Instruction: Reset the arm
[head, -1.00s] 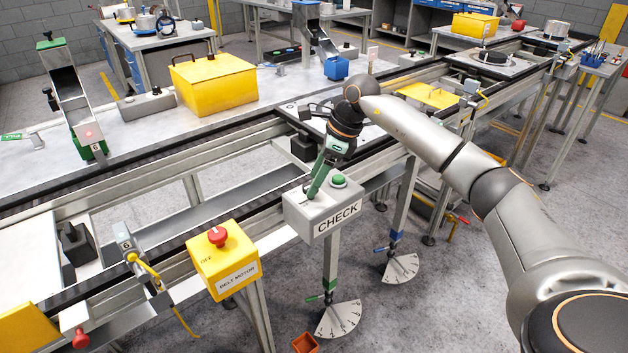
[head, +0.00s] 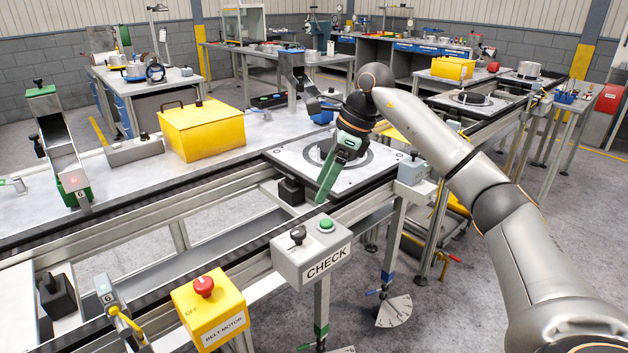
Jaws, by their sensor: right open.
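My right arm comes in from the right. Its right gripper (head: 322,196) has green fingers pointing down and to the left. It hangs in front of a pallet (head: 385,160) with a dark round ring, behind the CHECK box (head: 290,262). The fingers are open and hold nothing that I can see. The CHECK box carries a black-knobbed lever (head: 298,235) and a green button (head: 326,225), both clear of the gripper. My left gripper is not in view.
A yellow BELT MOTOR box (head: 212,310) with a red button stands at the lower front. A yellow lidded bin (head: 203,130) sits on the table behind the conveyor. A small grey box (head: 411,170) is on the rail right of the gripper.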

